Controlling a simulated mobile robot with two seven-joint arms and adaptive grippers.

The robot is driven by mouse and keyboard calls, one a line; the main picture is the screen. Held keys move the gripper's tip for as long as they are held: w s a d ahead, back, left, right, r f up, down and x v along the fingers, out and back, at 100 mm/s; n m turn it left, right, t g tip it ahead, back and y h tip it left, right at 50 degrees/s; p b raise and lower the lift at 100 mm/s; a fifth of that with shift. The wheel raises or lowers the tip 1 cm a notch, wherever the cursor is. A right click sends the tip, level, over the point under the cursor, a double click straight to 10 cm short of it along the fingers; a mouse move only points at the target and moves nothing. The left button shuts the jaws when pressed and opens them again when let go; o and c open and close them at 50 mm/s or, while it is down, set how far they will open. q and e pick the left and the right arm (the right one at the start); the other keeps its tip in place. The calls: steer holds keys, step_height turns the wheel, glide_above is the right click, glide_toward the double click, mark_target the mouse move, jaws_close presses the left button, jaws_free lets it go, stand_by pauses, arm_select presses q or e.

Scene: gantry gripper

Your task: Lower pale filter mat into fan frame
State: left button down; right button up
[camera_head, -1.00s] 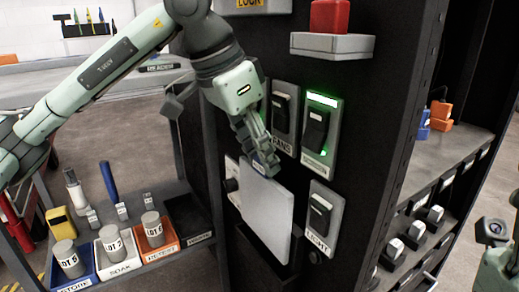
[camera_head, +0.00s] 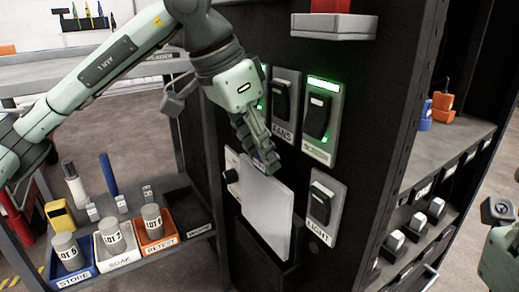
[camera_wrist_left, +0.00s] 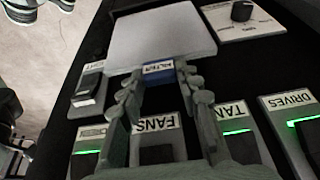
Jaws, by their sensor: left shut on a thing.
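The pale filter mat (camera_head: 267,208) is a thin, light grey panel hanging nearly upright before the black cabinet face. My left gripper (camera_head: 262,160) is shut on the blue tab at its top edge. In the left wrist view, the fingers hold the lettered blue tab (camera_wrist_left: 158,71), and the mat (camera_wrist_left: 160,38) stretches away beyond it. A black open frame (camera_head: 258,250), which looks like the fan frame, sits at the mat's lower end. How far the mat's lower edge is inside it is hard to tell. My right arm shows at the right edge, its fingers out of view.
Switch plates surround the mat: FANS (camera_head: 285,107), a green-lit one (camera_head: 321,121) and LIGHT (camera_head: 322,203). A dial plate (camera_wrist_left: 242,18) is beside it. At left, a shelf holds blue (camera_head: 75,271), white (camera_head: 119,258) and orange (camera_head: 157,243) trays with grey canisters.

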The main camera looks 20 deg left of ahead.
arm_select(q)
steer(key=shift+f, duration=3.5)
steer(key=c, duration=1)
jaws_free()
glide_toward(260, 189)
steer(key=v, duration=0.2)
steer(key=shift+s+r, duration=0.1)
steer(key=shift+r, duration=0.25)
